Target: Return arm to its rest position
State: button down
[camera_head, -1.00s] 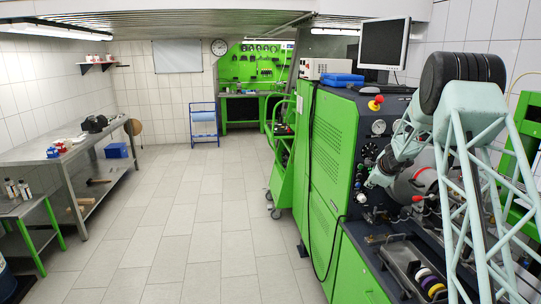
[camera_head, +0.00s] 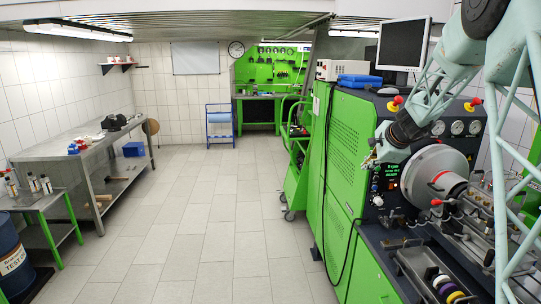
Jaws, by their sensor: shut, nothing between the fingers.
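My gripper (camera_head: 371,162) is at the right of the head view, at the end of my pale teal lattice arm. It is shut and empty, pointing left and down. It shows in front of the green pump testbench (camera_head: 343,135), left of the bench's large grey round drive part (camera_head: 436,170). The fingers are small here, and I cannot tell how far they are from the bench. My arm hides part of the bench's right side and the wall behind it.
A tray with coloured rings (camera_head: 440,283) lies on the bench's front ledge. A green trolley (camera_head: 297,160) is beyond. The tiled floor (camera_head: 200,230) is clear; a steel table (camera_head: 85,145) stands left.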

jog(key=s+a+r+n+g+y+b, duration=0.1)
jog(key=s+a+r+n, duration=0.4)
jog(key=s, duration=0.6)
jog(key=s+a+r+n+g+b, duration=0.1)
jog(key=s+a+r+n, duration=0.1)
jog(key=s+a, duration=0.75)
jog(key=s+a+r+n+y+b, duration=0.1)
jog(key=s+a+r+n, duration=0.25)
jog(key=s, duration=1.05)
jog(key=s+f+n+g+h+b, duration=0.1)
jog(key=s+f+n, duration=0.1)
jog(key=s, duration=1.1)
jog(key=s+f+n+g+h+b, duration=0.1)
jog(key=s+f+n, duration=0.2)
jog(key=s, duration=1)
jog(key=s+f+n+h+b, duration=0.1)
jog(key=s+f+n, duration=0.2)
jog(key=s, duration=1)
jog(key=shift+d+g, duration=0.15)
jog(key=shift+g, duration=0.25)
jog(key=c, duration=3.4)
grip_release()
